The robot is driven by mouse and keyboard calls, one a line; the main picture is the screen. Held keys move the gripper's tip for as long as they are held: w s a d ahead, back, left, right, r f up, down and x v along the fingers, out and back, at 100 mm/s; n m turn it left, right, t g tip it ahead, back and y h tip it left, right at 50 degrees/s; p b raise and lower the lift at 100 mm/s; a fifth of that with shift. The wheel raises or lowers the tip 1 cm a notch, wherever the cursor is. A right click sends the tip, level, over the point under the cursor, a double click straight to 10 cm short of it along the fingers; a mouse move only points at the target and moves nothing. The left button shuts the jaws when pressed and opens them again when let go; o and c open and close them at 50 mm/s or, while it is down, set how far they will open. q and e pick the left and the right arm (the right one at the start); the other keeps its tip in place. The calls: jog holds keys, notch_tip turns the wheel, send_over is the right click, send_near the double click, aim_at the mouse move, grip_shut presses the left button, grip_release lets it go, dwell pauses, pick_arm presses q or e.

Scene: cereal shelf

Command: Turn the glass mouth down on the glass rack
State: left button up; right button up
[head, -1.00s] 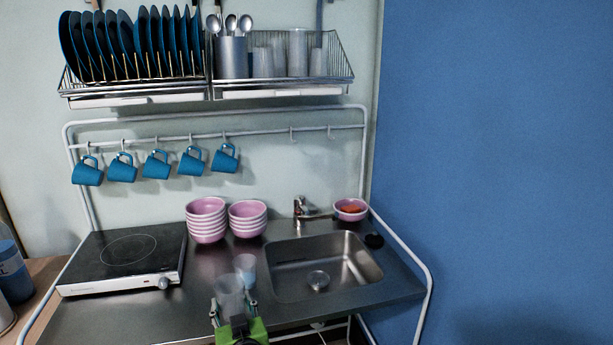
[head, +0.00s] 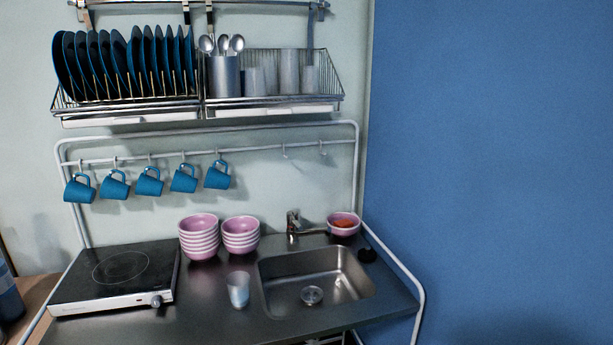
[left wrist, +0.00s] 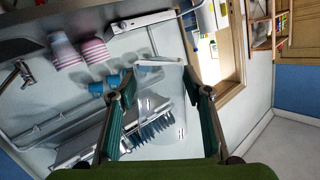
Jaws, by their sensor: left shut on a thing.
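In the left wrist view, my left gripper (left wrist: 160,80) is shut on a clear glass (left wrist: 160,62). The glass is hard to make out; its pale rim shows between the green fingers. The gripper and this glass are outside the head view. The glass rack (head: 325,103) is the right wire basket on the wall, with several upright-looking clear glasses (head: 289,72) in it. Another glass (head: 238,290), bluish, stands on the counter left of the sink. My right gripper is not in view.
Blue plates (head: 125,65) fill the left basket, and a spoon holder (head: 225,76) stands at the rack's left end. Blue mugs (head: 149,182) hang below. Pink bowls (head: 199,238) and a hob (head: 115,275) are on the counter (head: 205,310).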

pick_arm(q)
jog(key=m+p, duration=0.1)
jog(key=p, duration=0.1)
jog(key=m+p, duration=0.1)
jog(key=m, duration=0.1)
jog(key=m+p, duration=0.2)
jog(key=shift+r+p, duration=0.25)
jog(key=shift+p, duration=0.1)
jog(key=shift+f+m+p, duration=0.15)
jog(key=shift+m+p, duration=0.3)
jog(key=shift+m, duration=0.15)
jog(key=shift+f, duration=0.1)
